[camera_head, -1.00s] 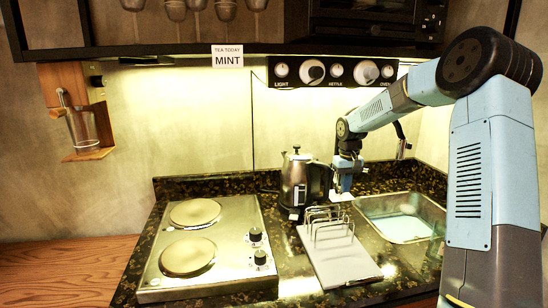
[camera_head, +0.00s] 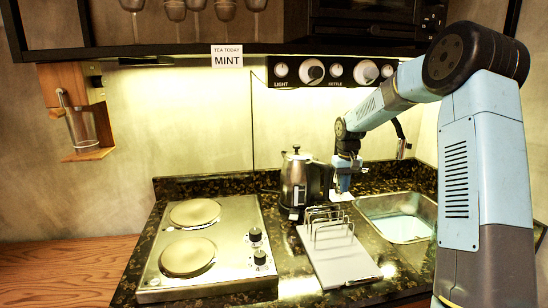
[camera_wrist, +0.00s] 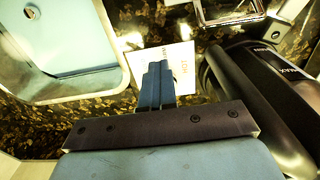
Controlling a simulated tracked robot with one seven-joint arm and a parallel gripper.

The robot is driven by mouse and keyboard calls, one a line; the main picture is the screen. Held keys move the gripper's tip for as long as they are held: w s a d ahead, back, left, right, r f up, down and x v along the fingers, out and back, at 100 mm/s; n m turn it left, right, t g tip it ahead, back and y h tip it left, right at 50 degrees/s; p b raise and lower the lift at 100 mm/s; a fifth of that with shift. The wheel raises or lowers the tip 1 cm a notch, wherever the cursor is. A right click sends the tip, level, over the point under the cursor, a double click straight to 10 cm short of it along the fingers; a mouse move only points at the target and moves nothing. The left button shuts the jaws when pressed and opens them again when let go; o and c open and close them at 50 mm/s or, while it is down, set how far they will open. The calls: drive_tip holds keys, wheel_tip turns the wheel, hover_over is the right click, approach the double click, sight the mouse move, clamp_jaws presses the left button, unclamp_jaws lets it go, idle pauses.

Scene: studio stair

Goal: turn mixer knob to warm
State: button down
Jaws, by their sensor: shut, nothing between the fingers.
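A dark, thin tap-like fitting (camera_head: 400,130) stands behind the sink (camera_head: 360,208) in the head view, partly behind my arm. I cannot clearly make out a mixer knob on it. My gripper (camera_head: 342,188) is shut and empty, pointing down between the kettle and the sink. In the wrist view my gripper (camera_wrist: 157,70) shows its two fingers together over a white card (camera_wrist: 184,80) marked "HOT". The card also shows in the head view (camera_head: 341,197) just below the fingertips. The sink also shows at the upper left of the wrist view (camera_wrist: 125,75).
A kettle (camera_head: 295,183) stands left of my gripper, close by in the wrist view (camera_wrist: 255,95). A wire rack (camera_head: 328,222) sits on a pale board (camera_head: 340,262). A two-plate hob (camera_head: 212,232) lies left. A knob panel (camera_head: 295,72) hangs above.

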drive_tip(key=shift+s+a+f, duration=0.5)
drive_tip(key=shift+s+f, duration=0.15)
drive_tip(key=shift+f, duration=0.05)
drive_tip(key=shift+d+r, duration=0.1)
drive_tip(key=shift+r, duration=0.05)
wheel_tip(320, 180, up, 6)
drive_tip(key=shift+w+d, duration=0.2)
idle(0.3)
